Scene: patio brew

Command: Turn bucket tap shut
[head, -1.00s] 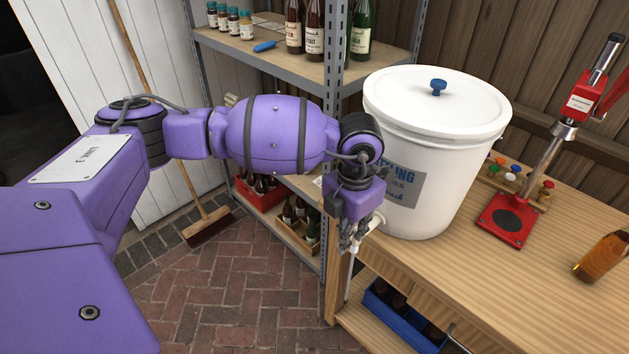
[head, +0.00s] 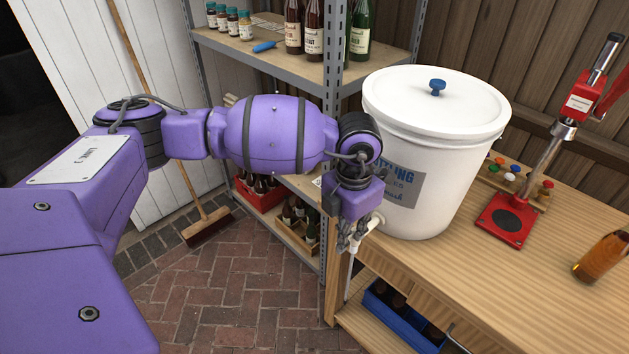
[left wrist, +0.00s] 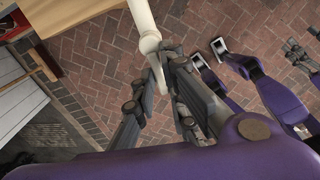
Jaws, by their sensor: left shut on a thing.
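The white bucket (head: 428,150) with its lid stands on the wooden bench, at the corner near the shelf. Its pale tap (head: 376,221) sticks out low on the left side, past the bench edge. My left gripper (head: 348,240) is at the tap, pointing down, and hides much of it. In the left wrist view the cream tap (left wrist: 145,22) comes down from the top. The left gripper (left wrist: 163,82) is shut on the tap's small lever (left wrist: 157,72), which shows between the fingers. The lever's exact angle is hard to tell.
The metal shelf post (head: 332,150) stands close behind my left wrist. A red bottle capper (head: 506,219) and an amber bottle (head: 600,257) are on the bench. A blue crate (head: 400,322) sits below it. The brick floor (head: 240,290) is clear in front.

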